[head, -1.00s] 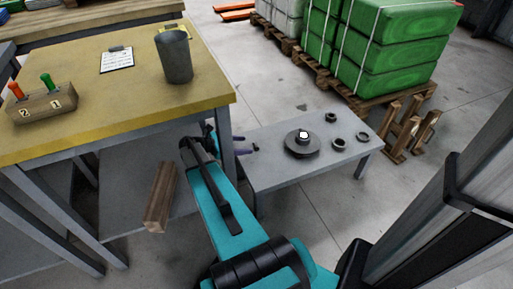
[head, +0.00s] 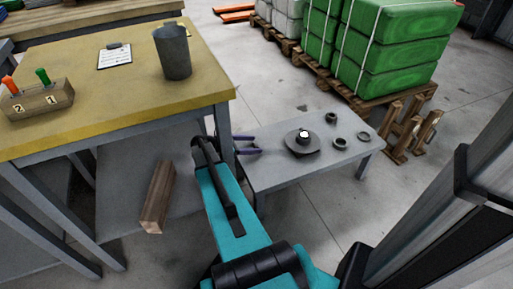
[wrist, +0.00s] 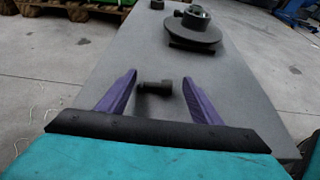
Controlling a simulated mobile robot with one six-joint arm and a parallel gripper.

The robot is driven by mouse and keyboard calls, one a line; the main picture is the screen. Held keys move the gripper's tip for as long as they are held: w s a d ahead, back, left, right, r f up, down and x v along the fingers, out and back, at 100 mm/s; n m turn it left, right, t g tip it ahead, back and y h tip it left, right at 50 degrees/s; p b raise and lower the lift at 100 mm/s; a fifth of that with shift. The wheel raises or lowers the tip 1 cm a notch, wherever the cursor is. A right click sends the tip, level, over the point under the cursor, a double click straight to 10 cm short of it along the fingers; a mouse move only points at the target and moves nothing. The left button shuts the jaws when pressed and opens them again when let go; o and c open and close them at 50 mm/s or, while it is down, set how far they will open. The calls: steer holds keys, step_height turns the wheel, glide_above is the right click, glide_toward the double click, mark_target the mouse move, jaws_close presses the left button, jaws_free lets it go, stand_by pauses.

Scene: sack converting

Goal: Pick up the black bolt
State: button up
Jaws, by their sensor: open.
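The black bolt (wrist: 154,87) shows in the wrist view over the grey low bench (wrist: 120,60), with its thicker end to the right. It appears to lie on its side on the bench top. My gripper (wrist: 160,77) has its two purple fingers spread, with the bolt seen between them and no finger visibly touching it. How far the fingers are above the bench is hard to tell. In the head view my gripper (head: 255,145) is over the left end of the bench; I cannot make out the bolt there.
A dark round disc (head: 302,148) with a white-topped piece stands farther along the bench, near several dark rings (head: 340,143). A yellow-topped workbench (head: 110,95) stands close on the left, with a wooden block (head: 157,195) on its lower shelf. Green sacks (head: 390,50) are stacked behind.

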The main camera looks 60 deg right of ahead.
stand_by(0.4)
steer(key=c, duration=1.2)
steer(key=shift+o, duration=0.2)
step_height(320, 180, up, 10)
steer(key=p, duration=0.3)
steer(key=shift+w, duration=0.1)
stand_by(0.6)
